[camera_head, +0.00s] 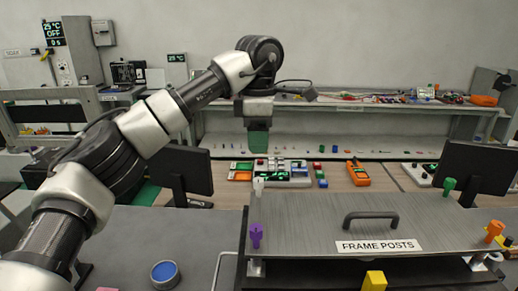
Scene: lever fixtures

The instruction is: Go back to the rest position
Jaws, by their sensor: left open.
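My left arm comes in from the left edge and arches up across the picture. Its gripper (258,148) points down, with greenish fingers, in front of the back bench and above the middle of the worktop. It is open and nothing shows between its fingers. It is apart from the grey plate labelled FRAME POSTS (300,215), which lies in front and to the right. My right gripper is not in view.
The plate carries a dark handle (371,216) and purple (256,235), white (258,186), green (449,186) and orange (494,231) posts. A yellow block (374,281) stands in front. Monitors (478,167) flank the worktop. A blue-topped round container (165,273) sits lower left.

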